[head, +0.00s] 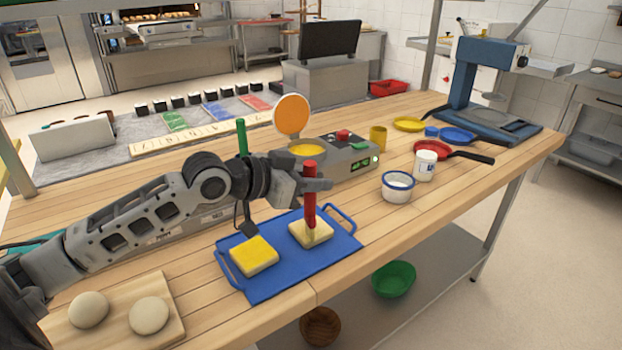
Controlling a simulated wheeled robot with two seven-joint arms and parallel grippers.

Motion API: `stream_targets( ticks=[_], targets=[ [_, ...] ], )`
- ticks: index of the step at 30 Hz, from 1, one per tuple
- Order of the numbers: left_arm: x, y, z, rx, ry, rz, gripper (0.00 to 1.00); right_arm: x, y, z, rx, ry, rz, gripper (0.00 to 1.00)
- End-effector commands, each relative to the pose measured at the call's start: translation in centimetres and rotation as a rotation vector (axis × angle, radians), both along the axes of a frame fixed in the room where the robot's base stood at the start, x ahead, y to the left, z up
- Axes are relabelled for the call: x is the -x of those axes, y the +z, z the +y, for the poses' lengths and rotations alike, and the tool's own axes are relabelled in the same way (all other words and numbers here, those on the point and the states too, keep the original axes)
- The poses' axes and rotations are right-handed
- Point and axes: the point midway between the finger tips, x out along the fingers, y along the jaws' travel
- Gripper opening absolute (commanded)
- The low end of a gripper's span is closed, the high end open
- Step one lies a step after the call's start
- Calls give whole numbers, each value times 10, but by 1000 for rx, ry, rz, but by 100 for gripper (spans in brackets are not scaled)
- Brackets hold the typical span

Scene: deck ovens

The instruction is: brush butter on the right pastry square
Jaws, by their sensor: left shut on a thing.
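My left gripper (312,184) is shut on a red-handled brush (310,205) and holds it upright. The brush's pale bristles are down at the right pastry square (311,233), seemingly touching its top. That square is pale cream on top. The left pastry square (254,256) has a yellow top. Both squares lie on a blue tray (285,282) with raised handles. A bowl of yellow butter (307,150) sits behind my gripper, partly hidden, by a grey device. My right gripper is not in view.
Two dough balls (149,315) lie on a wooden board at the front left. A green upright handle (241,137) stands behind my arm. A blue-rimmed bowl (397,188), a white jar (425,166) and a red pan (433,149) stand to the right. The table's right front is clear.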

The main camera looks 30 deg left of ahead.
Motion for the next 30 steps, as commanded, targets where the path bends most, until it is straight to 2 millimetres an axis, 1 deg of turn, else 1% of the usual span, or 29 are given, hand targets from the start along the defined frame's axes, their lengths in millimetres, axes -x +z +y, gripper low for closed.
stream_targets(
  ticks=[1, 6, 12, 21, 30],
  targets=[
    [-5, 3, -1, 2, 1, -2, 0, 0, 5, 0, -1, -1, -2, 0],
    [-14, 3, -6, 0, 0, -1, 0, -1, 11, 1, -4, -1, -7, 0],
    [-19, 2, -8, 0, 0, -1, 0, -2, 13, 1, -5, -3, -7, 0],
    [-38, 2, -16, 0, 0, -1, 0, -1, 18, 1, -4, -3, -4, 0],
    [-41, 0, -17, -1, -1, 0, 0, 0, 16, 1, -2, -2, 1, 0]
  ],
)
